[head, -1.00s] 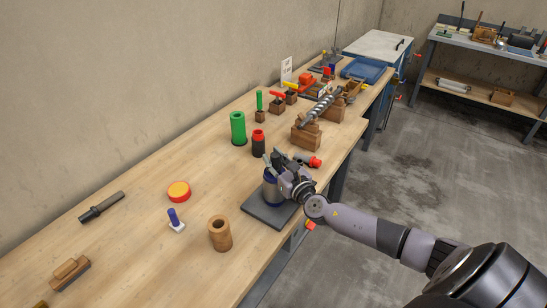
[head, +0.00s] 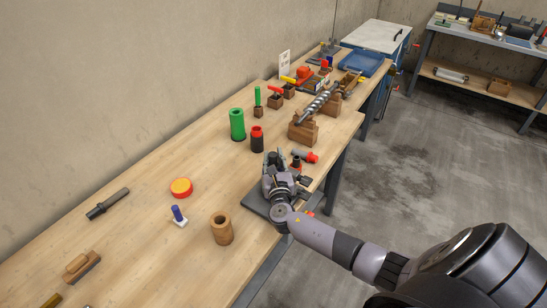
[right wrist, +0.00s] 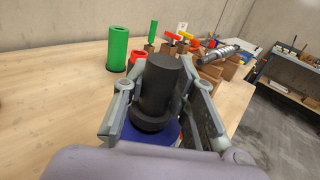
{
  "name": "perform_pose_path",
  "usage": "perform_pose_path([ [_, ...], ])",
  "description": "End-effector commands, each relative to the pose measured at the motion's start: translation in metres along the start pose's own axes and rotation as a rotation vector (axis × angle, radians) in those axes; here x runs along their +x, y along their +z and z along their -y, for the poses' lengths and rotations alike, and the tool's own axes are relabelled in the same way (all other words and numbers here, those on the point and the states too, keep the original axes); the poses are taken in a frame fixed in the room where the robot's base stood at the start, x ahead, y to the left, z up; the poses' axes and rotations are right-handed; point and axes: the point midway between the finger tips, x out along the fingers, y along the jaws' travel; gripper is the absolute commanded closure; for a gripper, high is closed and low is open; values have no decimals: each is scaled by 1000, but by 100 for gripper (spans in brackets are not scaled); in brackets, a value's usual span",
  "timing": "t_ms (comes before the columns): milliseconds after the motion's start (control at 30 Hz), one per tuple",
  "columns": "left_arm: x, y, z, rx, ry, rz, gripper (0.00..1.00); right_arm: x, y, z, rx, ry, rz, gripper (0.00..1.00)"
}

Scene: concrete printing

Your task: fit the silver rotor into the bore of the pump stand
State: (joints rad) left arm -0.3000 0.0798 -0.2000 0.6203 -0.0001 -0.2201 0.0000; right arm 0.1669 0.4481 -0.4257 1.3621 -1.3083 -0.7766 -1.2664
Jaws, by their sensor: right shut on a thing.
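The silver rotor (head: 319,104), a spiral bar, lies on wooden blocks (head: 302,131) toward the back of the bench. It also shows at the upper right of the right wrist view (right wrist: 228,52). The pump stand, a dark base plate (head: 255,201) with a blue body (right wrist: 138,133), sits near the bench's front edge. My right gripper (head: 281,164) is over the stand and hides most of it in the head view. In the right wrist view its fingers are shut on a black cylinder (right wrist: 158,90) standing above the blue body. The bore is hidden. My left gripper is not in view.
A green tube (head: 237,124) and a black-and-red cup (head: 257,140) stand behind the gripper. A red-ended part (head: 307,156) lies close to its right. A wooden cylinder (head: 221,230) stands nearer me. The bench's left part has free room between scattered tools.

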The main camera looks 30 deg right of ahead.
Motion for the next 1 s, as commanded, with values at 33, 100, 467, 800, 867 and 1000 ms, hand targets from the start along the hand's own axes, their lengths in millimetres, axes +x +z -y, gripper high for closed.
perform_pose_path([
  [33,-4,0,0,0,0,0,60,-5,-6,-5,14,-46,-19,100],
  [100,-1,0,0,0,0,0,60,-4,-8,-4,13,-136,-17,100],
  [467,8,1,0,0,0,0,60,-4,-8,1,3,-332,-14,100],
  [800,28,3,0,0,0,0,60,-4,-13,0,9,-479,-12,100],
  [867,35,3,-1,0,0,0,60,-4,-14,0,8,-544,-13,100],
  [1000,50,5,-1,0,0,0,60,-5,-13,2,5,-657,-12,100],
])
